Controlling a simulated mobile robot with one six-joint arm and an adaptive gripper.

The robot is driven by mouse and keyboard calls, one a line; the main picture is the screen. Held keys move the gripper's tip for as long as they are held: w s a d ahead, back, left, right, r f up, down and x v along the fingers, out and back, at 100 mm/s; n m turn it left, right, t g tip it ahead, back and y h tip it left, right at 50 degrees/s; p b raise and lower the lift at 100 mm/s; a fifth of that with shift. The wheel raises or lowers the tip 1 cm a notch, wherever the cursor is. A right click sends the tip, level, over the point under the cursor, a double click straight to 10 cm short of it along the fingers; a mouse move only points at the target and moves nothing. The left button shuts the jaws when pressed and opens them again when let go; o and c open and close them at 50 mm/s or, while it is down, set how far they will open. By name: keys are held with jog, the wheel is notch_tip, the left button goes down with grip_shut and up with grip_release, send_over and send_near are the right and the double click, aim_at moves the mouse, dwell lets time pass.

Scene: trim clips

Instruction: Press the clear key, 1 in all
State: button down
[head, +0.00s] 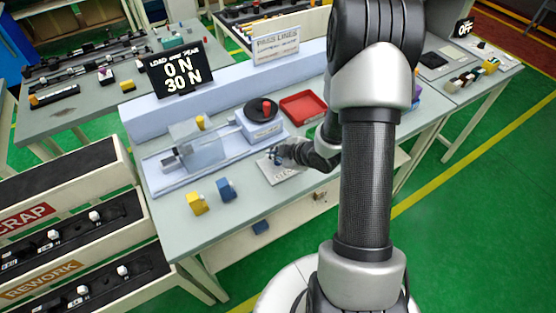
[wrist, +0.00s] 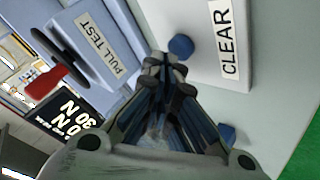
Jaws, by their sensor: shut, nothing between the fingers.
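The clear key is a round blue button (wrist: 181,46) on a pale plate (wrist: 207,68) marked CLEAR, seen in the wrist view. In the head view the plate (head: 288,177) lies on the bench, and my gripper largely hides the key. My gripper (wrist: 165,65) is shut and empty, its fingertips close beside the key in the wrist view. I cannot tell whether they touch it. In the head view my gripper (head: 276,155) is low over the plate. A black display (head: 180,78) reads 0 N and 30 N.
The pull test unit (head: 262,131), with a red-knobbed black wheel (head: 262,110), stands behind the plate. A red tray (head: 303,107) is at its right. A yellow clip (head: 196,204) and a blue clip (head: 226,189) lie at the front left. Bare bench surrounds them.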

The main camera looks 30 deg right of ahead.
aim_at(276, 162)
jog(key=shift+f+b, duration=0.5)
dwell(0.4)
jog(key=shift+r, duration=0.1)
jog(key=shift+r+p, duration=0.7)
jog(key=shift+r, duration=0.15)
notch_tip(276, 162, up, 5)
jog(key=p, duration=0.4)
dwell(0.8)
